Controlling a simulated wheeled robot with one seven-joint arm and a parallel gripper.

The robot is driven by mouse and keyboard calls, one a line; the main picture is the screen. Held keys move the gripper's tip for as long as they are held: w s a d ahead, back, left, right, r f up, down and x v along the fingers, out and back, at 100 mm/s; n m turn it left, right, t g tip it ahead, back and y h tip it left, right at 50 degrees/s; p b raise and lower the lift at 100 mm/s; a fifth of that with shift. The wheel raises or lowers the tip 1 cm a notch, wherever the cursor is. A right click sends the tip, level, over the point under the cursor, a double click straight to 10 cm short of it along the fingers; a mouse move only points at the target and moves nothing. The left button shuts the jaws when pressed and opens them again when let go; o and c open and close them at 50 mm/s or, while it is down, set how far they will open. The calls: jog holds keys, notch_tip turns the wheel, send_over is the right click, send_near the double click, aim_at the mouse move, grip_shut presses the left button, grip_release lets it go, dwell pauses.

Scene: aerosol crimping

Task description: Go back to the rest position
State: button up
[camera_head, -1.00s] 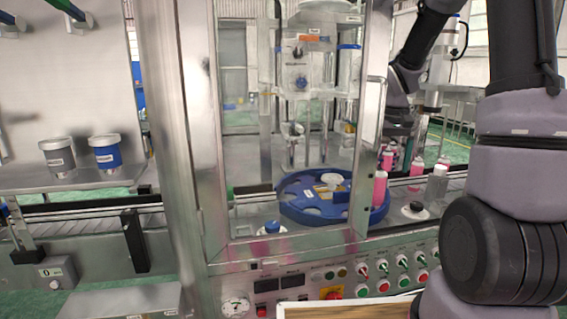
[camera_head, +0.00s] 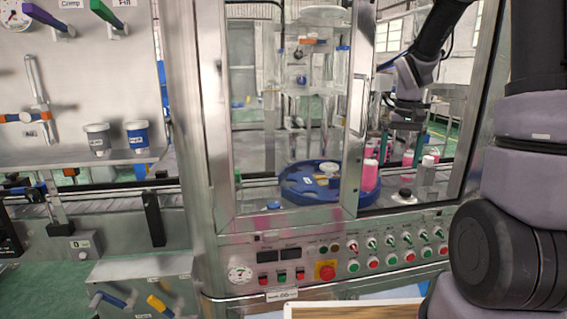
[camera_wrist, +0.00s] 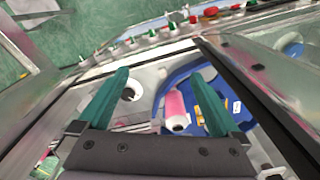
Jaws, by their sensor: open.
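My gripper (camera_wrist: 168,100) shows in the wrist view with its two green fingers spread apart. It is open, and no object is held between them. Below it are a pink bottle (camera_wrist: 176,108) and the blue rotary table (camera_wrist: 165,85). In the head view my arm reaches in from the right, and its wrist end hangs over the conveyor behind the machine's front frame.
Metal frame posts (camera_head: 206,110) and a glass door edge stand close around my arm. A control panel (camera_head: 380,246) with several buttons runs along the front. Two cups (camera_head: 137,135) stand on the left shelf.

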jog(key=s+a+r+m+t+y, duration=0.1)
jog(key=s+a+r+t, duration=0.2)
jog(key=s+r, duration=0.5)
jog(key=s+a+r+t+y, duration=0.1)
jog(key=s+a+r+t, duration=0.2)
jog(key=s+r, duration=0.5)
jog(key=shift+s+a+r+m+t, duration=0.4)
jog(key=shift+s+a, duration=0.2)
jog(key=shift+s, duration=0.65)
